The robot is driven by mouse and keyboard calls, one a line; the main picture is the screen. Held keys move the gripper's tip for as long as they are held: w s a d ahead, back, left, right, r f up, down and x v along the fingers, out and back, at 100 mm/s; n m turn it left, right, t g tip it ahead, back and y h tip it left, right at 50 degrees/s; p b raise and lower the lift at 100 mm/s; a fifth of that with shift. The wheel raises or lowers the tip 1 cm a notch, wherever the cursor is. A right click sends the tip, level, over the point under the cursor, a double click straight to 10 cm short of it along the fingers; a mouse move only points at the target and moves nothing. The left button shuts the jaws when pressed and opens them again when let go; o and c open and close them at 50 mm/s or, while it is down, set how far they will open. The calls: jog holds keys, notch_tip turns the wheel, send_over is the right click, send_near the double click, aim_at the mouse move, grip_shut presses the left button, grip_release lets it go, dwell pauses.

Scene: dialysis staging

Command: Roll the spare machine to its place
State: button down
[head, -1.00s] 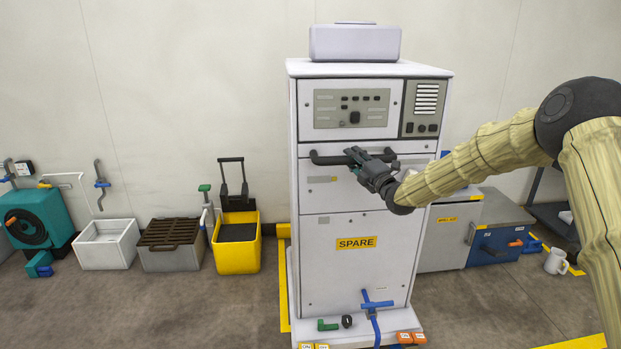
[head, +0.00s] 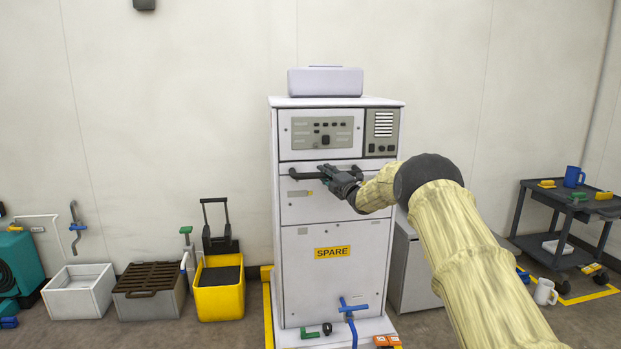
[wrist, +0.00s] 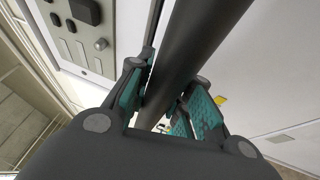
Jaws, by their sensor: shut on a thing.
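The spare machine (head: 318,215) is a tall white cabinet with a yellow SPARE label on its front. It stands upright near the back wall. A dark horizontal handle bar (head: 300,176) runs across its front below the control panel. Yellow floor marking (head: 268,312) shows along the machine's left side; the rest of any outline there is hidden.
A yellow bucket (head: 220,301), a grated bin (head: 150,306) and a white basin (head: 80,297) stand left of the machine. A grey cabinet (head: 413,280) is close on its right, partly behind my arm. Farther right are a dark cart (head: 560,212) and a white mug (head: 545,292) on the floor.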

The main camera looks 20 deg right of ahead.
jog(key=shift+d+f, duration=0.2)
jog(key=shift+f, duration=0.1)
jog(key=c, duration=1.5)
grip_release()
jog(key=shift+o, duration=1.2)
jog(key=shift+w+d+f, duration=0.15)
jog(key=shift+w, duration=0.05)
jog(key=shift+s, duration=0.5)
jog(key=v, duration=1.1)
